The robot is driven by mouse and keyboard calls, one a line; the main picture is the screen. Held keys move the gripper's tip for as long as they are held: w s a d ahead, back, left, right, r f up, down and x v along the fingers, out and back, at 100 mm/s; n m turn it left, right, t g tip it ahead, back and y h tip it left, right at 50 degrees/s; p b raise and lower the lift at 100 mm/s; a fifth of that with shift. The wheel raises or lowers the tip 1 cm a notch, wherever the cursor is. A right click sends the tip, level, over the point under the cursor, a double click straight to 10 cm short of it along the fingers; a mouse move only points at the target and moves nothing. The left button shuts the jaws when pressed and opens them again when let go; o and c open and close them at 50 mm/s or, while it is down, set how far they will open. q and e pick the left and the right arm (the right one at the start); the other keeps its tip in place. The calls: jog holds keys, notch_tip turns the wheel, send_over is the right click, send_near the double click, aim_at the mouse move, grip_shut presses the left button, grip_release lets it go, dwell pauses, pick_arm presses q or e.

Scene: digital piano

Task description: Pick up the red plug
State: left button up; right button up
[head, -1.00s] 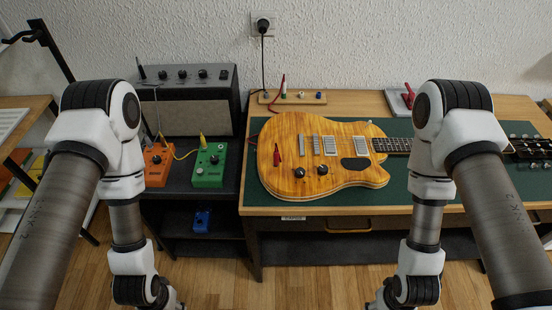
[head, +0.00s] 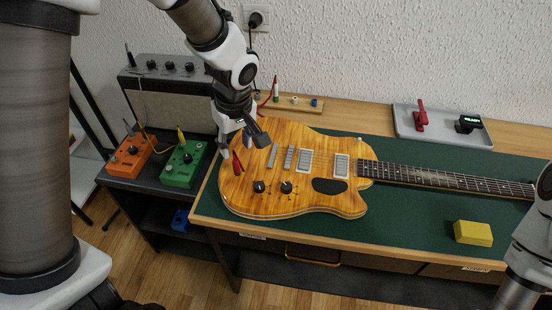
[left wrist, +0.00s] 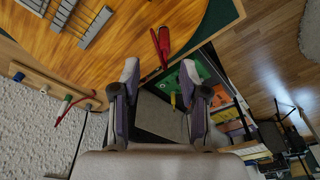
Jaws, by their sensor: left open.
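The red plug (head: 237,163) stands in the left part of the orange wood guitar body (head: 320,205). In the left wrist view the red plug (left wrist: 163,44) shows near the guitar's edge, ahead of the fingertips and roughly centred between them. My left gripper (head: 243,141) is open and empty, above and just behind the plug, pointing down; its two fingers also show in the left wrist view (left wrist: 160,73). A gap shows between the fingers and the plug. My right arm shows only at the lower right edge; its gripper is out of view.
Orange (head: 130,157) and green (head: 184,163) pedals stand left of the guitar, before an amplifier (head: 165,100).

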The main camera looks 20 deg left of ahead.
aim_at(236, 161)
pick_arm(q)
jog(key=f, duration=0.2)
jog(key=s+a+f, duration=0.1)
jog(key=shift+f, duration=0.4)
jog(key=f, duration=0.2)
jog(key=f+b, duration=0.1)
jog(key=shift+w+d+f, duration=0.1)
jog(key=shift+w+d, duration=0.15)
jog(key=shift+w, duration=0.15)
jog(key=shift+w+f, duration=0.1)
jog(key=shift+f, duration=0.15)
jog(key=shift+a+r, duration=0.1)
jog(key=shift+a, duration=0.05)
jog(key=shift+s, duration=0.2)
jog(key=c, duration=0.5)
grip_shut()
jog(key=shift+w, duration=0.15)
